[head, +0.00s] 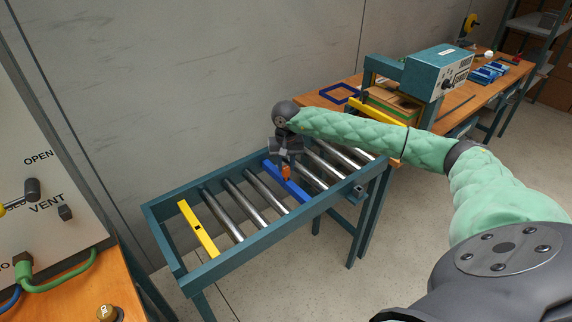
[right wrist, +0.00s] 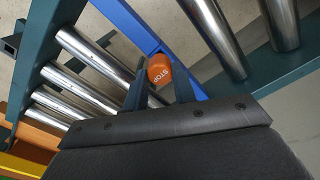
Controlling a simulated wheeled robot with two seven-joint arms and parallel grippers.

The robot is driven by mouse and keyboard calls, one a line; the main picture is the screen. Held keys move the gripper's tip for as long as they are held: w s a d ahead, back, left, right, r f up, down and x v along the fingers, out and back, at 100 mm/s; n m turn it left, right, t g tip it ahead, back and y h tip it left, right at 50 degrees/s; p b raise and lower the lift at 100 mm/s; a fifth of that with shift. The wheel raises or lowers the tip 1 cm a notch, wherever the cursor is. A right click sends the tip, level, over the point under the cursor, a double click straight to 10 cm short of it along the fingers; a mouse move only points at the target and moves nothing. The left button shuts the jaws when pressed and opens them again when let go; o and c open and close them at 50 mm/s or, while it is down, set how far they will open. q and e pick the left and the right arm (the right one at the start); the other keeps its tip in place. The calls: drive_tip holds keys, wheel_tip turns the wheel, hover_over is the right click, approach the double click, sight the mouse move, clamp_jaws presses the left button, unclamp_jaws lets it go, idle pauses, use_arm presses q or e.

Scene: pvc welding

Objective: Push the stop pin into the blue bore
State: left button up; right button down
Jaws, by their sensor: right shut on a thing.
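The stop pin (right wrist: 160,70) has an orange head marked STOP and shows between the fingers of my right gripper in the right wrist view. My right gripper (head: 286,166) is shut on it above the blue bar in the head view, where the orange pin (head: 287,172) points down. The blue bar (head: 296,189) lies across the roller conveyor and also shows in the right wrist view (right wrist: 128,20). The pin's lower end and the blue bore are hidden, so I cannot tell how deep the pin sits. My left gripper is not in view.
The conveyor (head: 232,258) has several steel rollers and a yellow bar (head: 198,229) at its left part. A wooden bench (head: 455,105) with a teal machine (head: 437,72) stands behind at the right. A panel with levers (head: 45,170) stands at the left.

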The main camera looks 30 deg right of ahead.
sight(286, 168)
drive_tip(key=shift+f+b, duration=1.05)
drive_tip(key=shift+f, duration=0.2)
drive_tip(key=c, duration=1.1)
unclamp_jaws()
drive_tip(key=shift+r, duration=0.1)
drive_tip(key=shift+o, duration=0.2)
drive_tip(key=shift+r, duration=0.5)
wheel_tip(286, 168, up, 7)
drive_tip(key=shift+f+b, duration=0.1)
drive_tip(key=shift+b, duration=0.9)
drive_tip(key=shift+f, duration=0.1)
